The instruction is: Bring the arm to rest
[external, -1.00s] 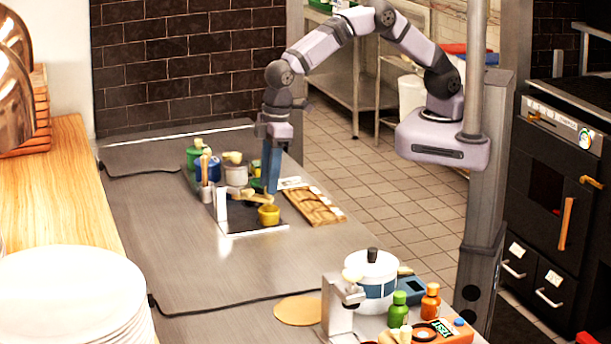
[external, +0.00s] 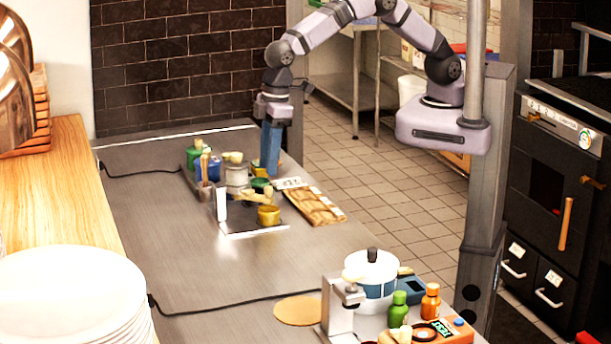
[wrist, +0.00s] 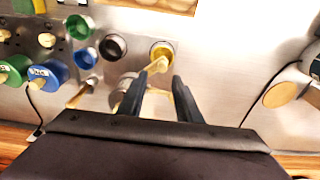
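My gripper (external: 268,172) points down over the far part of the steel counter (external: 190,255), above the cluster of small containers. In the wrist view its two dark fingers (wrist: 160,80) stand apart, with nothing held between them. A yellow cup (wrist: 162,53) with a pale stick across its rim lies below and beyond the fingertips. The same yellow cup (external: 269,215) stands on a dark plate in the external view, nearer the camera than my gripper. The gripper looks clear of the cup.
Blue (external: 207,168), green (external: 193,158) and grey (external: 236,176) containers stand close by. A wooden board (external: 314,206) lies to the right. A white pot (external: 370,271) and small bottles are at the front. The counter's middle is clear.

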